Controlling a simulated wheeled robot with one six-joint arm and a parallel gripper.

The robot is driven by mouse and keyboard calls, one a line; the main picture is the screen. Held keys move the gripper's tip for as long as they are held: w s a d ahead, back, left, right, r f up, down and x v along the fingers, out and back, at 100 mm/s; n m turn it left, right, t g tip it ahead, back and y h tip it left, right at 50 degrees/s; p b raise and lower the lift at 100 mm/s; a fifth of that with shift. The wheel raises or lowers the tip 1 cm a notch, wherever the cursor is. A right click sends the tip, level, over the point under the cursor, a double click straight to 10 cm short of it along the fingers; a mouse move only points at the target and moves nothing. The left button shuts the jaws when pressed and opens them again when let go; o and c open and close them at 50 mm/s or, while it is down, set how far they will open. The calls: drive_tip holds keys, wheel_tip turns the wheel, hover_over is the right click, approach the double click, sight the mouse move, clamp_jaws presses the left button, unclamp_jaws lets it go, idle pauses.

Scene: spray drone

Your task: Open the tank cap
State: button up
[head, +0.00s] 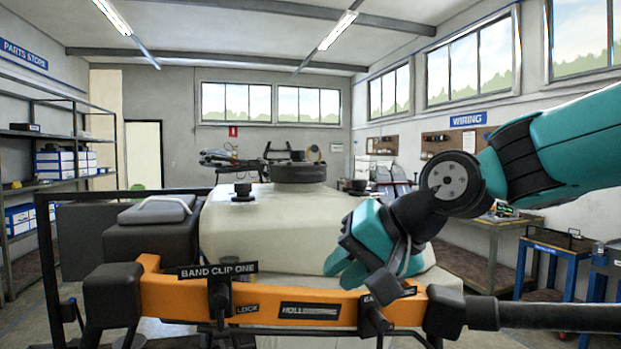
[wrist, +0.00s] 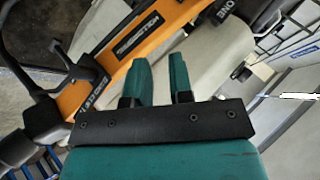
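The cream tank (head: 270,225) stands in the middle of the head view, behind the orange frame. A wide dark round cap (head: 298,173) sits on its raised top and looks closed. My gripper (head: 342,268) is in front of the tank's right side, well below and to the right of the cap, just above the orange bar. In the wrist view its two teal fingers (wrist: 160,68) stand apart with a gap between them and nothing held. The wrist view shows part of the cream tank (wrist: 215,55) beyond the fingers; the cap is not visible there.
The orange frame bar (head: 270,302) with black clips and a "BAND CLIP ONE" label (head: 217,270) crosses the front. A small black knob (head: 243,192) sits on the tank's left. Shelves (head: 50,145) line the left wall; a workbench (head: 490,240) stands at right.

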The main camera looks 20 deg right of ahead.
drive_tip(key=w+d+r+m+t, duration=0.5)
drive_tip(key=w+d+r+m, duration=0.15)
drive_tip(key=w+r, duration=0.2)
drive_tip(key=m+t, duration=0.2)
drive_tip(key=m, duration=0.2)
approach(314, 174)
drive_tip(key=p+x, duration=0.6)
drive_tip(key=x, duration=0.4)
drive_tip(key=shift+w+a+f, duration=0.1)
drive_tip(key=shift+w+a, duration=0.05)
drive_tip(key=shift+w, duration=0.1)
drive_tip(key=shift+c, duration=0.3)
clamp_jaws()
